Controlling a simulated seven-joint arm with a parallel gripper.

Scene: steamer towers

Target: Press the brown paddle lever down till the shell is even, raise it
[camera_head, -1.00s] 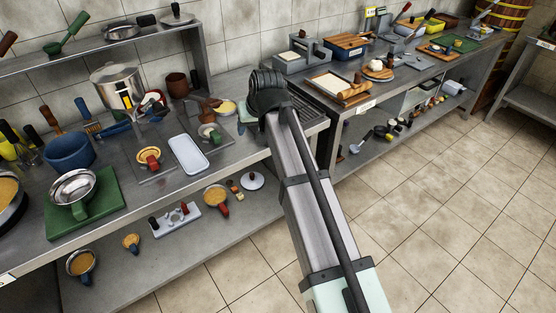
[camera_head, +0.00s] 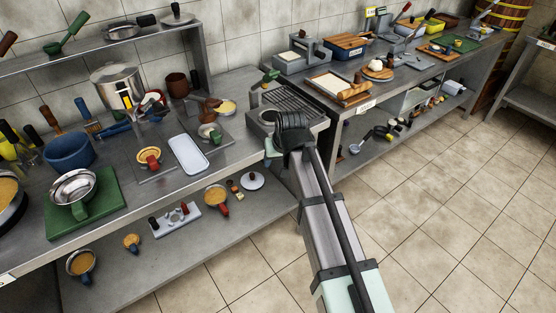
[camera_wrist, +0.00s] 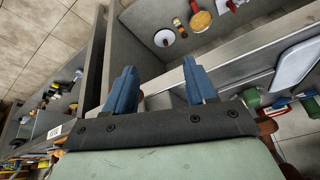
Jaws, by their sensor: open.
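A brown, rounded piece (camera_head: 211,104) beside a pale yellow round (camera_head: 227,107) on the left counter may be the paddle lever and shell. They are too small to tell whether the lever is up or down, or whether the shell is even. My gripper shows two blue fingers in the wrist view (camera_wrist: 160,78), spread apart with nothing between them. In the head view it is mostly hidden by my wrist, at the counter's front right edge, to the right of the brown piece and apart from it.
A white tray (camera_head: 188,154) and a small cup with a green and red handle (camera_head: 210,132) lie left of my gripper. A slotted metal grate (camera_head: 288,98) lies behind it. A lower shelf (camera_head: 240,215) holds pans and a lid. Floor is open at right.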

